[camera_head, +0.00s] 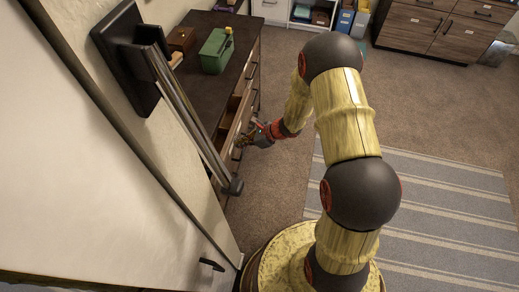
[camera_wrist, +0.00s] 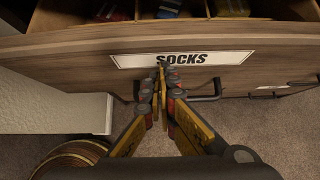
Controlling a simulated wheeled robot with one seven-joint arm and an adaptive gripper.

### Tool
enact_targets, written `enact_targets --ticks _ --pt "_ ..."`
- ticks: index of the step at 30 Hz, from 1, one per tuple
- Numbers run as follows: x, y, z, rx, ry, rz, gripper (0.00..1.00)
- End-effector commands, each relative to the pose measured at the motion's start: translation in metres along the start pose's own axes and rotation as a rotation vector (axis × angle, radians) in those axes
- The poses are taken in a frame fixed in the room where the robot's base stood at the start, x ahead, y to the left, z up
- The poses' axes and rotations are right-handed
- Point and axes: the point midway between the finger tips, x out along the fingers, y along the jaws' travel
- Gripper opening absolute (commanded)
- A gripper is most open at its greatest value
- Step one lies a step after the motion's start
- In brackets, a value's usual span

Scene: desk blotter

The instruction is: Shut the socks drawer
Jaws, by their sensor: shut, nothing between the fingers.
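The socks drawer (camera_wrist: 245,58) fills the upper part of the wrist view, with a white label reading SOCKS (camera_wrist: 181,59) on its wooden front. It stands partly open, and colourful items (camera_wrist: 175,8) show inside its compartments. A dark handle (camera_wrist: 205,98) sits below the label. My gripper (camera_wrist: 162,72) is shut and empty, its fingertips at the label's lower edge. I cannot tell whether they touch the front. In the head view the open drawer (camera_head: 231,117) sticks out of the dark dresser, and my gripper (camera_head: 246,138) is at its front.
The dark dresser top (camera_head: 198,75) bears a green box (camera_head: 216,52) and a brown box (camera_head: 181,38). A white wall or panel fills the left. Carpet and a striped rug (camera_head: 440,210) lie right of the dresser. Another cabinet (camera_head: 430,30) stands at the back right.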

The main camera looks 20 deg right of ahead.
Motion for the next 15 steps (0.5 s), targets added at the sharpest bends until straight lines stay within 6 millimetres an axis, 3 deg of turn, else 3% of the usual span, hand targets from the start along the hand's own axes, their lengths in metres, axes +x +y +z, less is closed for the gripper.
enact_targets --ticks 6,15 --pt "0.035 0.001 0.033 -0.003 -0.001 0.001 0.0" --pt "0.058 0.0 0.057 0.0 0.0 0.001 0.0"
